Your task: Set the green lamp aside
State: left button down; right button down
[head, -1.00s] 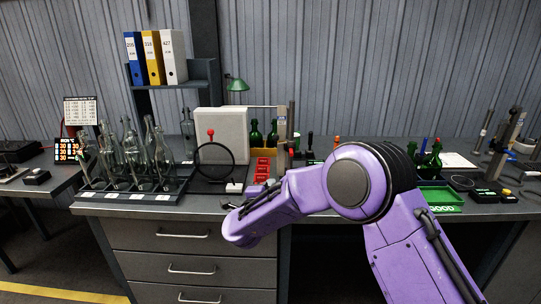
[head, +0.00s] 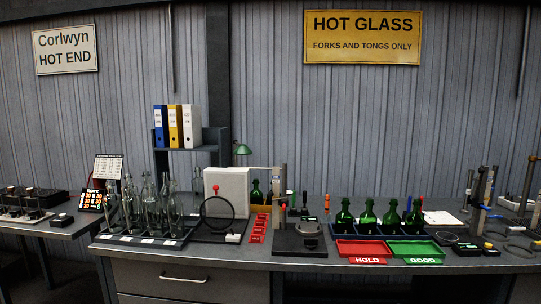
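The green lamp (head: 242,149) has a small green shade and stands at the back of the bench, just right of the shelf. Its lower part is hidden behind the pale upright box (head: 226,190). Neither of my grippers is in the head view, so I cannot tell their state.
Clear bottles stand in a dark tray (head: 130,239) at the left. A round magnifier (head: 217,213) stands before the pale box. A gauge stand (head: 300,240) is at the middle. Green bottles (head: 367,216) stand behind the red HOLD tray (head: 363,251) and green GOOD tray (head: 421,251). Bare bench edge runs in front.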

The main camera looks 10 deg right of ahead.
aim_at(242, 150)
jog(key=z, duration=0.4)
jog(key=k, duration=0.9)
jog(key=u, duration=0.4)
jog(key=i, duration=0.65)
jog(key=u, duration=0.6)
jog(key=i, duration=0.85)
jog(key=z, duration=0.25)
